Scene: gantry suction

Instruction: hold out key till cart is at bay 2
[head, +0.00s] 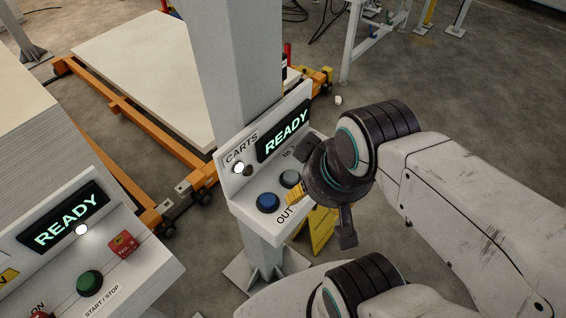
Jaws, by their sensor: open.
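The CARTS panel (243,185) is a white box on a grey post, with a display reading READY (285,133). A blue round key (268,203) sits on its sloped face, with the word OUT beside its lower right. A second round button (289,179) is to its right, its label hidden. My gripper (319,213) is open and empty over the panel's right part, with one yellow-tipped finger close to the blue key; I cannot tell if they touch. An orange-framed cart (130,112) carrying a white slab stands behind. No bay 2 mark is readable.
A second console (140,268) at the lower left has a READY display, a green START/STOP button (89,283) and a red button (123,244). A yellow floor sign (323,228) stands behind my gripper. The floor at upper right is mostly clear.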

